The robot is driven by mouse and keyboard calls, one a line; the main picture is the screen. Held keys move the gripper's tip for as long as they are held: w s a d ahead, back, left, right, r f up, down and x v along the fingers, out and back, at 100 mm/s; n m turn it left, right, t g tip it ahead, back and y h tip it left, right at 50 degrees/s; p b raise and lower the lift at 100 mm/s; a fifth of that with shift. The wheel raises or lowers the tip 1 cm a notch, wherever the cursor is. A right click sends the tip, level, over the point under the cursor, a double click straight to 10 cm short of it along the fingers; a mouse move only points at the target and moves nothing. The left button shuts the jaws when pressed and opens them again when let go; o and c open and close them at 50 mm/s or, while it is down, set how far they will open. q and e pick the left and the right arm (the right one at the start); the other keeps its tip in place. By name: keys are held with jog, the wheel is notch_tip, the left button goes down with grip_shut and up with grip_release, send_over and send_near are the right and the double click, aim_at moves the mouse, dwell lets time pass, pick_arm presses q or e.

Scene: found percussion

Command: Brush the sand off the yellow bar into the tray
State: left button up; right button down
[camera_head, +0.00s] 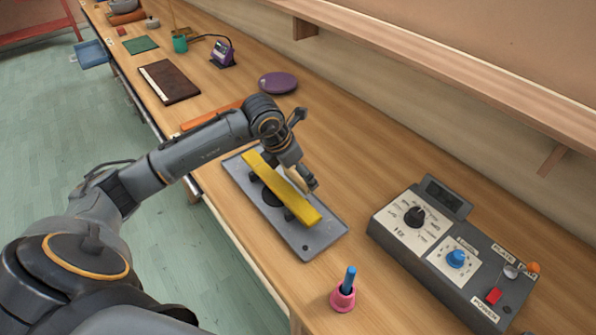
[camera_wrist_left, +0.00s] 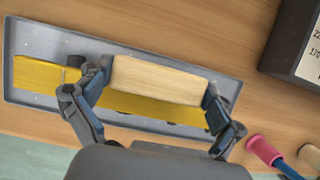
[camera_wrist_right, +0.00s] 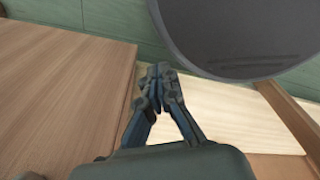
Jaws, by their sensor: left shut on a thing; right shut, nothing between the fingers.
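The yellow bar (camera_head: 302,209) lies raised on dark supports over the grey tray (camera_head: 322,240); both also show in the left wrist view, the bar (camera_wrist_left: 38,74) and the tray (camera_wrist_left: 70,30). My left gripper (camera_wrist_left: 157,88) is shut on a pale wooden block (camera_wrist_left: 157,80), apparently a brush back, held over the middle of the bar. Its bristles are hidden, so I cannot tell whether they touch the bar. Small pale specks lie on the tray; sand on the bar is too small to tell. My right gripper (camera_wrist_right: 160,75) is shut and empty, seen only in the right wrist view.
A grey control box (camera_head: 450,250) with knobs stands right of the tray. A pink holder (camera_head: 342,298) with a blue handle stands near the front edge. A purple disc (camera_head: 278,82), an orange bar (camera_head: 205,116) and a brown board (camera_head: 168,82) lie farther back.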

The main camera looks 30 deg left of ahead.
pick_arm(q)
jog(key=shift+s+a+f+b, duration=0.1)
jog(key=shift+s+a+b, duration=0.15)
jog(key=shift+s, duration=0.35)
jog(key=shift+s+a+r+b, duration=0.1)
jog(key=shift+s+a+b, duration=0.1)
jog(key=shift+s, duration=0.45)
jog(key=shift+s+a+f+b, duration=0.1)
jog(key=shift+s+a+b, duration=0.15)
jog(key=shift+s, duration=0.35)
jog(key=shift+s+a+b, duration=0.2)
jog(key=shift+s+b, duration=0.1)
jog(key=shift+s, duration=0.3)
jog(key=shift+s+a+b, duration=0.2)
jog(key=shift+s+b, duration=0.05)
jog(key=shift+s, duration=0.35)
notch_tip(320, 180, up, 5)
jog(key=p, duration=0.2)
jog(key=shift+p, duration=0.3)
jog(key=w+a+p, duration=0.4)
jog(key=w+p, duration=0.2)
jog(key=w, duration=0.2)
jog(key=shift+w+a+p, duration=0.2)
jog(key=shift+a+p, duration=0.05)
jog(key=shift+p, duration=0.15)
